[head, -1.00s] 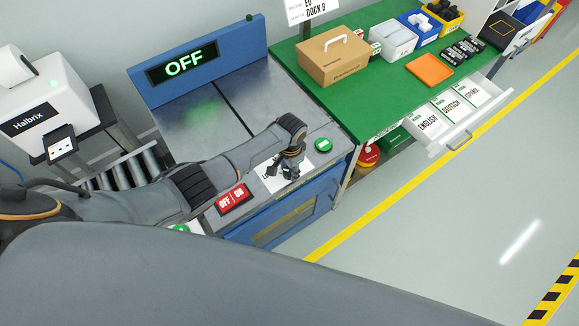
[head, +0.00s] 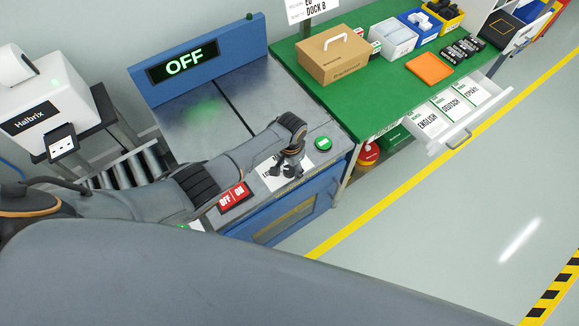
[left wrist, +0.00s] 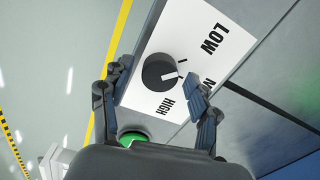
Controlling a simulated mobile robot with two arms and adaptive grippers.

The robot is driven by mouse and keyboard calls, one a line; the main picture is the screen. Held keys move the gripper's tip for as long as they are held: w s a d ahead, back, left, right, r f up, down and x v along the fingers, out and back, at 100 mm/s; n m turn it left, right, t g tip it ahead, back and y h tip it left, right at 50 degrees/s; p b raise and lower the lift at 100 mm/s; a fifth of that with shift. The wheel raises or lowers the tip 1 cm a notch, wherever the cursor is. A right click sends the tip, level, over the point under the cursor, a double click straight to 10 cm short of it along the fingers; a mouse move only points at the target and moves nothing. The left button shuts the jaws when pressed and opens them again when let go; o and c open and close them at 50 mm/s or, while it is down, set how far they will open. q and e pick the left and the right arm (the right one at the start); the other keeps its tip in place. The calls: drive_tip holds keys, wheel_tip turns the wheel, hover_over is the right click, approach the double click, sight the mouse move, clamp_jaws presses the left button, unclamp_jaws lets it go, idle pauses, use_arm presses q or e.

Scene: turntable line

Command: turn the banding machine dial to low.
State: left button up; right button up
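The dial (left wrist: 160,72) is a round dark knob on a white plate (left wrist: 205,22) marked LOW and HIGH, with a partly hidden label between them. Its white pointer mark faces right in the left wrist view, toward that middle label. My left gripper (left wrist: 154,80) is open, with one finger on each side of the knob; contact is not clear. In the head view my left gripper (head: 288,166) hangs over the plate (head: 305,158) and hides the dial. My right gripper is not in view.
The machine's display (head: 184,64) reads OFF. A red OFF/ON switch (head: 234,197) and a green button (head: 323,144) flank the plate. A green table (head: 350,105) with boxes and an open drawer (head: 458,128) stands to the right.

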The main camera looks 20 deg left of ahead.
sight(290, 170)
use_arm(q)
wheel_tip(290, 170, up, 12)
idle(0.8)
drive_tip(key=shift+s+d, duration=0.1)
